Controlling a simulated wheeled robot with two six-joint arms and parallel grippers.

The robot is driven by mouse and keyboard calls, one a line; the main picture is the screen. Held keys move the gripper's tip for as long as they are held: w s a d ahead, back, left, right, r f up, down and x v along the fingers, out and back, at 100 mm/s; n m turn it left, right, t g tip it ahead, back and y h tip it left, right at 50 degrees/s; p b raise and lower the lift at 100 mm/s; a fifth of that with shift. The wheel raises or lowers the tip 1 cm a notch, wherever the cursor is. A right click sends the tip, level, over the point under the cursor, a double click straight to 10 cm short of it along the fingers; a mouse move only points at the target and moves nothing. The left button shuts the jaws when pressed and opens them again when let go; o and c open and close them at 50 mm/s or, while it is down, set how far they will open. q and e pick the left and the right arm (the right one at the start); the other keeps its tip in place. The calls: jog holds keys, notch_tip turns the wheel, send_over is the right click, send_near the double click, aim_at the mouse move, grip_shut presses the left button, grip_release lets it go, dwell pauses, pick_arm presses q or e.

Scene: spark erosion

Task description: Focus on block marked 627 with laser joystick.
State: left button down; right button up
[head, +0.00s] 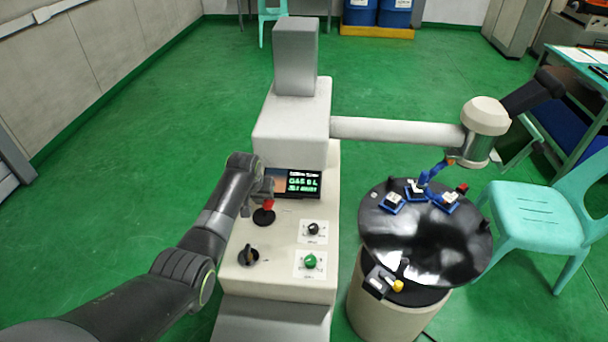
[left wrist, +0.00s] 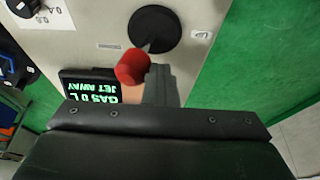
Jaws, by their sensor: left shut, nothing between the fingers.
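The joystick with a red knob (head: 269,204) and round black base (head: 263,217) stands on the cream console. My left gripper (head: 264,189) is shut and empty, right at the knob. In the left wrist view its fingers (left wrist: 160,86) are just beside the red knob (left wrist: 132,67); I cannot tell whether they touch. Blocks in blue holders sit on the black round table: a left one (head: 393,202), a middle one (head: 415,189) and a right one (head: 446,201). Their numbers are too small to read. A blue nozzle (head: 432,172) hangs above them. My right gripper is not in view.
A small display (head: 303,183) with green text stands behind the joystick. A small box with a yellow button (head: 398,286) is at the round table's front edge.

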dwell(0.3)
pick_arm(q)
jog(key=shift+a+r+p, duration=0.1)
jog(key=shift+a+p, duration=0.45)
jog(key=shift+a, duration=0.95)
notch_tip(320, 180, up, 7)
jog(key=p, duration=0.7)
